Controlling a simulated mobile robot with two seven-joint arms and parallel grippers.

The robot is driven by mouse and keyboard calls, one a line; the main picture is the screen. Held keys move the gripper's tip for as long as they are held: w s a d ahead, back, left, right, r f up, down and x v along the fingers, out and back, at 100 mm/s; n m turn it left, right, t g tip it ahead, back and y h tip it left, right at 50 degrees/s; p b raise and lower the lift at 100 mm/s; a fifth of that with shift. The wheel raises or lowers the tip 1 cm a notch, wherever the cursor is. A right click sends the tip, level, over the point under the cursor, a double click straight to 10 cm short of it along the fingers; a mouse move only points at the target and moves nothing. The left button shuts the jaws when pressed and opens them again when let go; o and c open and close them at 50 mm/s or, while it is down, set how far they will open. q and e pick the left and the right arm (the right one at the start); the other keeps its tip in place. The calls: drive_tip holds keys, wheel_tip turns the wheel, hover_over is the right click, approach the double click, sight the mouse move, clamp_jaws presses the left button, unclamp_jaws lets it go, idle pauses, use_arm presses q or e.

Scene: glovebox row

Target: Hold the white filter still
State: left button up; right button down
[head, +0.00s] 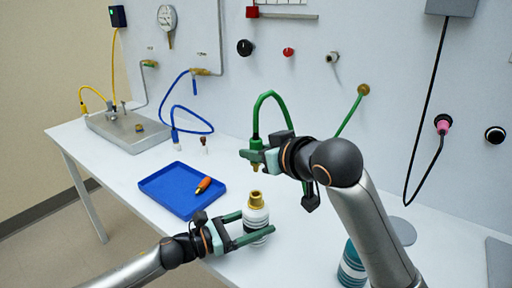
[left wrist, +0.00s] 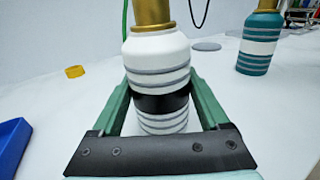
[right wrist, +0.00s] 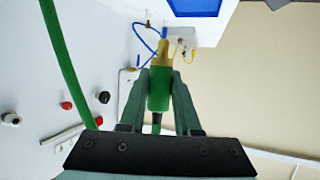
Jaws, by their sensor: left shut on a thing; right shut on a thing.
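The white filter (head: 256,216) stands upright on the table, with grey bands, a black band and a brass neck on top. It also shows in the left wrist view (left wrist: 157,57). My left gripper (head: 256,237) is shut on it, with one green finger along each side. My right gripper (head: 256,160) is shut on the green hose's connector (right wrist: 159,90), which has a brass tip. That connector is held in the air above and behind the filter, apart from its neck. The green hose (head: 267,97) arches up from it, and part of the hose is hidden behind my right arm.
A blue tray (head: 165,202) with an orange-handled tool (head: 203,185) lies left of the filter. A teal filter (head: 350,270) stands to the right, partly behind my right arm. A grey disc (head: 403,231) lies behind it. A metal box (head: 130,138) stands at the far left.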

drive_tip(key=shift+f, duration=2.45)
drive_tip(key=shift+f, duration=1.65)
drive_tip(key=c, duration=0.5)
unclamp_jaws()
drive_tip(key=shift+c, duration=0.2)
drive_tip(key=v, duration=1.2)
drive_tip(key=shift+r, duration=0.1)
